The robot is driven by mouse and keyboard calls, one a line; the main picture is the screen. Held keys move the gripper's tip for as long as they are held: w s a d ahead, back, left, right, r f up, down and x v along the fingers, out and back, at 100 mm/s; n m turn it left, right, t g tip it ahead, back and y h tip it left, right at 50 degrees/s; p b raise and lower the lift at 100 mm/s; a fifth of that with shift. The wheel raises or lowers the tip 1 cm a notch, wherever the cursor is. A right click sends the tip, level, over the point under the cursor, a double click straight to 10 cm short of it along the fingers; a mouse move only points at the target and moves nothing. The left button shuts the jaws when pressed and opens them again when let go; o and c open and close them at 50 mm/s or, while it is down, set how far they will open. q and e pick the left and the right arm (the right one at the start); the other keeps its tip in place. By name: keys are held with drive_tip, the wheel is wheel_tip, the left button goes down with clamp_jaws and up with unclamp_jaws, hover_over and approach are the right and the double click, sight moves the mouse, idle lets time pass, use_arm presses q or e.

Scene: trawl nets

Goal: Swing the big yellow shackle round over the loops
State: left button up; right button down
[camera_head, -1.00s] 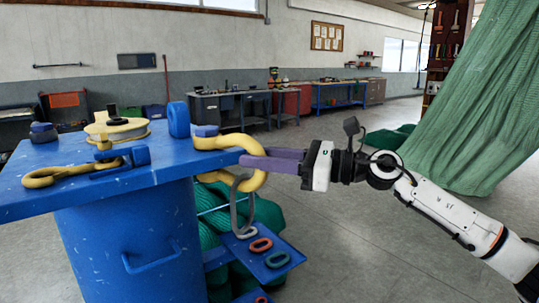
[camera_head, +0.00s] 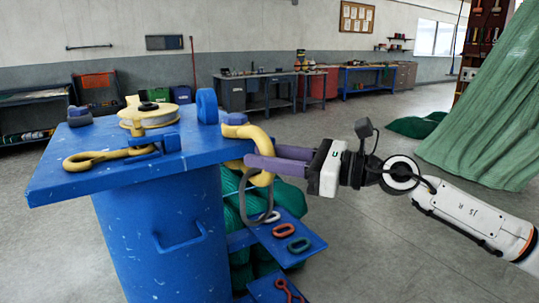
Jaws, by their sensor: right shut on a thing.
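The big yellow shackle (camera_head: 262,137) is at the right edge of the blue bench top (camera_head: 98,178), its bow sticking out past the edge. A blue piece (camera_head: 235,118) sits at its upper end. My right gripper (camera_head: 262,160) has purple fingers and is shut on the shackle's bow from the right. A grey loop (camera_head: 241,205) hangs beneath the bow; its top is partly hidden by the shackle and fingers. Lower down, a red loop (camera_head: 284,230) and a green loop (camera_head: 299,245) lie on a small blue shelf (camera_head: 265,237). My left gripper is not in view.
Green netting (camera_head: 230,190) bulges behind the shelf. A big green net (camera_head: 495,130) hangs at the right. The floor between is clear.

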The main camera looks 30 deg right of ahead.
drive_tip(key=shift+s+r, duration=0.1)
drive_tip(key=shift+r, duration=0.55)
drive_tip(key=c, duration=1.5)
unclamp_jaws()
drive_tip(key=shift+a, duration=0.15)
drive_tip(key=shift+c, duration=0.2)
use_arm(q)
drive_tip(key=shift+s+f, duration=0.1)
use_arm(e)
drive_tip(key=shift+s+d+f+b, duration=0.1)
drive_tip(key=shift+d+f+b, duration=0.2)
drive_tip(key=shift+b, duration=0.15)
use_arm(q)
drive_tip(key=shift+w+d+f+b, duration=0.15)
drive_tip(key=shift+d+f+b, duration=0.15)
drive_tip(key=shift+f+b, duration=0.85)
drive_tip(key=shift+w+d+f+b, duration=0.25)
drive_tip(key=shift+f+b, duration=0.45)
drive_tip(key=shift+b, duration=0.9)
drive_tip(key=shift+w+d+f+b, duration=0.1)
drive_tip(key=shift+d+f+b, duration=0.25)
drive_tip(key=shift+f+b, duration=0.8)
use_arm(e)
drive_tip(key=v, duration=0.9)
drive_tip(key=shift+s+f, duration=0.2)
drive_tip(key=shift+s, duration=0.1)
